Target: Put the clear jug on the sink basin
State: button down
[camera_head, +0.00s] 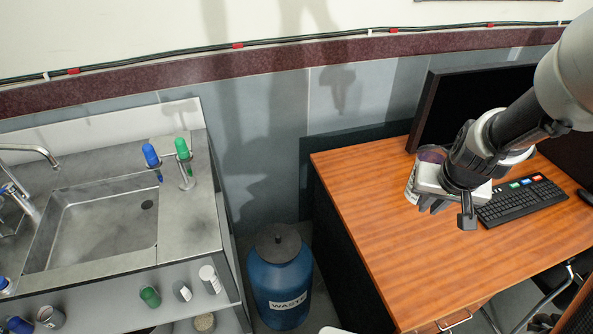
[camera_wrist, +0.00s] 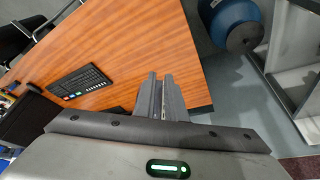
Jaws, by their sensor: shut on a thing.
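My gripper (camera_head: 440,206) is above the wooden desk on the right in the head view. In the wrist view its two fingers (camera_wrist: 163,98) are close together with a thin pale strip between them. A see-through container with a pale rim, which looks like the clear jug (camera_head: 428,156), shows just beside the gripper, partly hidden by it. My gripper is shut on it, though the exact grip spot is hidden. The jug's body cannot be made out in the wrist view. The sink basin (camera_head: 108,222) is at the left, set in the grey counter, and looks empty.
A blue waste bin (camera_head: 282,280) stands in the gap between counter and desk. A rack with blue and green capped tubes (camera_head: 185,165) stands behind the basin's right side. A tap (camera_head: 28,150) is at the left. A monitor (camera_head: 455,105) and keyboard (camera_head: 521,199) are on the desk.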

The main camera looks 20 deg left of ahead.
aim_at(103, 236)
jog(key=k+j+u, duration=0.25)
jog(key=j+u, duration=0.25)
jog(key=j, duration=0.75)
jog(key=j+u, duration=0.5)
jog(key=j, duration=0.8)
jog(key=i+j+u, duration=0.1)
jog(key=i+j, duration=0.25)
jog(key=i, duration=0.15)
